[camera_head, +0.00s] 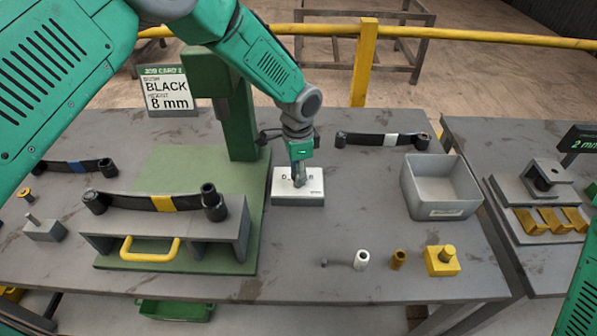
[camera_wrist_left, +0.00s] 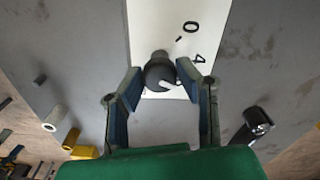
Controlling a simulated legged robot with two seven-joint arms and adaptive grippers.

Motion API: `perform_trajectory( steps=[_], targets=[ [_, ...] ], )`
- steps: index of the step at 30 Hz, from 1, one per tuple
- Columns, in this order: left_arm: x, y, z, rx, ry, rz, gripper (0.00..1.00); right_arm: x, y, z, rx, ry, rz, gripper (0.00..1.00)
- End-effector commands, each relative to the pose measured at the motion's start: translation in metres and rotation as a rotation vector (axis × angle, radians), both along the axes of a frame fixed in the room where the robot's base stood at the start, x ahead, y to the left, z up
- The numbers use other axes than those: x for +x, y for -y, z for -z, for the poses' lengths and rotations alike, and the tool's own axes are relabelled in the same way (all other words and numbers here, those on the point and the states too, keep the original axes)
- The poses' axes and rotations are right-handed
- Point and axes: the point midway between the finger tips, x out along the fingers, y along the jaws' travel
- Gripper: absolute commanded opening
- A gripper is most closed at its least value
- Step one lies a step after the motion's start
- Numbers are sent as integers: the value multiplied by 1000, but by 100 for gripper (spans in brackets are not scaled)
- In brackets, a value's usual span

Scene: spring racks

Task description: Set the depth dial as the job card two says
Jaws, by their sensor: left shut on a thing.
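The depth dial is a black knob (camera_wrist_left: 160,72) with a white pointer mark, on a white panel (camera_wrist_left: 150,25) printed with 0 and 4. The pointer mark faces the lower right in the left wrist view. In the head view the dial's white box (camera_head: 298,199) sits right of the green post, its knob hidden by my gripper. My left gripper (camera_head: 299,178) comes down from above and is shut on the knob, a fingertip on each side (camera_wrist_left: 160,76). The job card (camera_head: 167,90) reads BLACK and 8 mm; its number is hard to read. My right gripper is out of view.
A yellow-banded leaf spring (camera_head: 150,203) lies on the grey fixture left of the dial. A black spring with a white band (camera_head: 383,140) lies behind right. A grey bin (camera_head: 440,187), small bushings and a yellow block (camera_head: 441,261) stand to the right.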

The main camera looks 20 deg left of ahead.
Motion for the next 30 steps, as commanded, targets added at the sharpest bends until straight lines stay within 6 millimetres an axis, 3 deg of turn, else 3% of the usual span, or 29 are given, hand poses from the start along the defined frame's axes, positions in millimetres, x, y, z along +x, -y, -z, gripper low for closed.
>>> perform_trajectory(
  steps=[15, 30],
  targets=[
    [3, 0, -2, -1, 8, 367, 0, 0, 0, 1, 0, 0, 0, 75],
    [4, -1, -2, 0, 9, 451, 0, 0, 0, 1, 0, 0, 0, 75]
  ],
)
